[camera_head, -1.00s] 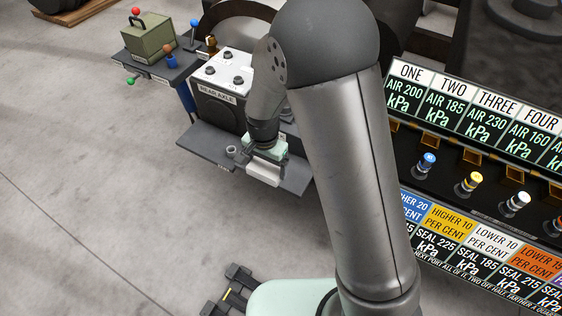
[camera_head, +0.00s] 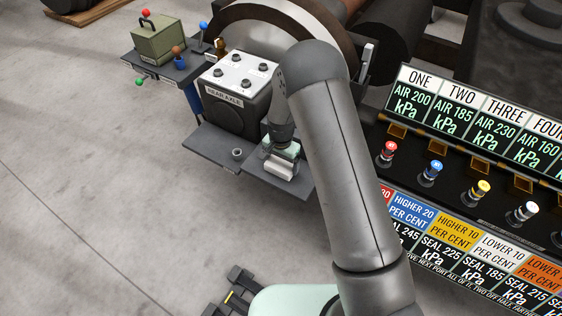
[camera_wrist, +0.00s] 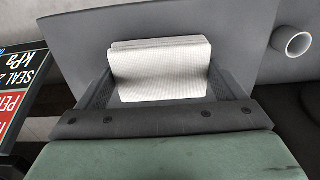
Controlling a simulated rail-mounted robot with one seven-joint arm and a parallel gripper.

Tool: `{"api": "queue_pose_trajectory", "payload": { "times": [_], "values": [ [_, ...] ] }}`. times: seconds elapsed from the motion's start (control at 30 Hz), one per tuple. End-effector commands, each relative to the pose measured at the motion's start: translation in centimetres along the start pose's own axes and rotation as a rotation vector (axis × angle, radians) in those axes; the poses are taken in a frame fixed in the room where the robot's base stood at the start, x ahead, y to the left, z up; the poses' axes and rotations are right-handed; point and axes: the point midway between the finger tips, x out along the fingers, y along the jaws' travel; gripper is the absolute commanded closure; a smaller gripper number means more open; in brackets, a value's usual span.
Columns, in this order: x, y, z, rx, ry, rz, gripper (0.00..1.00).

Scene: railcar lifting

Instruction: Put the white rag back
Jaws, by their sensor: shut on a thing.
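The white rag (camera_head: 279,170) is a folded pale block at the right part of the grey shelf (camera_head: 215,147) in front of the REAR AXLE box. My gripper (camera_head: 281,160) points down over the shelf and is shut on the rag. In the wrist view the rag (camera_wrist: 160,70) sits between the two dark fingers (camera_wrist: 162,90), with the grey shelf (camera_wrist: 240,30) behind it. I cannot tell whether the rag touches the shelf.
A small grey cup or ring (camera_head: 237,154) stands on the shelf left of my gripper. The REAR AXLE box (camera_head: 236,100) is behind. A lettered panel (camera_head: 470,120) with coloured knobs lies to the right. A green box (camera_head: 158,38) is at the back left.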

Motion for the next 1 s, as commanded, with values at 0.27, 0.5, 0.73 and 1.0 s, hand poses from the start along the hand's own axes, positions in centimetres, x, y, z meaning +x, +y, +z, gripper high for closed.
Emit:
{"api": "queue_pose_trajectory", "payload": {
  "times": [0.27, 0.5, 0.73, 1.0],
  "values": [
    [0.2, 0.0, 0.0, 0.0, 0.001, -0.001, 0.31],
    [0.3, 0.0, 0.0, 0.0, 0.001, -0.001, 0.0],
    [-0.6, -0.1, -0.1, 0.0, 0.002, -0.002, 0.0],
    [-5.9, -0.1, -0.1, 0.0, 0.003, -0.004, 0.0]
  ]
}}
